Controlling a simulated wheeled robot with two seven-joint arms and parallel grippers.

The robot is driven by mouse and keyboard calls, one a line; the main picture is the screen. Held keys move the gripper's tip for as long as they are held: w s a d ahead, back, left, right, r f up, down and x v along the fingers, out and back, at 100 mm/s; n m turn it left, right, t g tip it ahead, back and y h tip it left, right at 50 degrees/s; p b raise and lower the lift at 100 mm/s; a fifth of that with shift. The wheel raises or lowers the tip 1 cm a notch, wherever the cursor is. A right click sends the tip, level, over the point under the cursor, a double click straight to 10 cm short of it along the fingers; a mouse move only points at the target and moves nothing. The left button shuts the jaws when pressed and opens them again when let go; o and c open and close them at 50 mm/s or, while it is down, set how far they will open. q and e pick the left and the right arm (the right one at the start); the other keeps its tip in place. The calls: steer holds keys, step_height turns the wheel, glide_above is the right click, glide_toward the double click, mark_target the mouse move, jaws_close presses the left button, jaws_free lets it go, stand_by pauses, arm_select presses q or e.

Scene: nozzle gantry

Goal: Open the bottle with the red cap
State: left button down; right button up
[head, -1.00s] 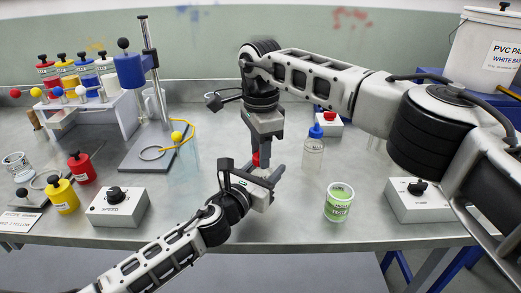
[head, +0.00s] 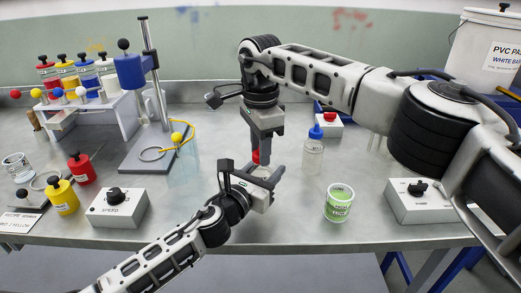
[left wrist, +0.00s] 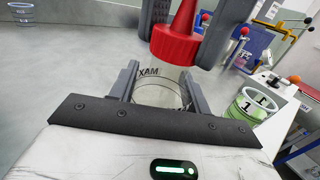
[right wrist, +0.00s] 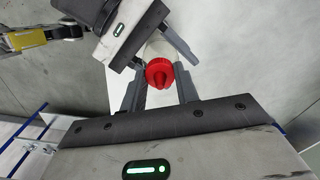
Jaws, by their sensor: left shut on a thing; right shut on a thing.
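The red cap (head: 256,157), with a pointed nozzle, is between the fingers of my right gripper (head: 264,135), which is shut on it from above. It also shows in the left wrist view (left wrist: 178,45) and the right wrist view (right wrist: 160,74). My left gripper (head: 264,174) is shut on the clear bottle (left wrist: 158,96), with upside-down "MAX" lettering, below the cap. In the head view the bottle is mostly hidden by my left gripper.
A clear bottle with a blue cap (head: 314,150) and a green-filled cup (head: 339,203) stand right of my grippers. A speed box (head: 117,207), red and yellow bottles and a ring stand (head: 150,158) are at left. The front middle of the table is clear.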

steer(key=shift+r, duration=0.65)
steer(key=shift+r, duration=2)
arm_select(q)
steer(key=c, duration=0.6)
jaws_free()
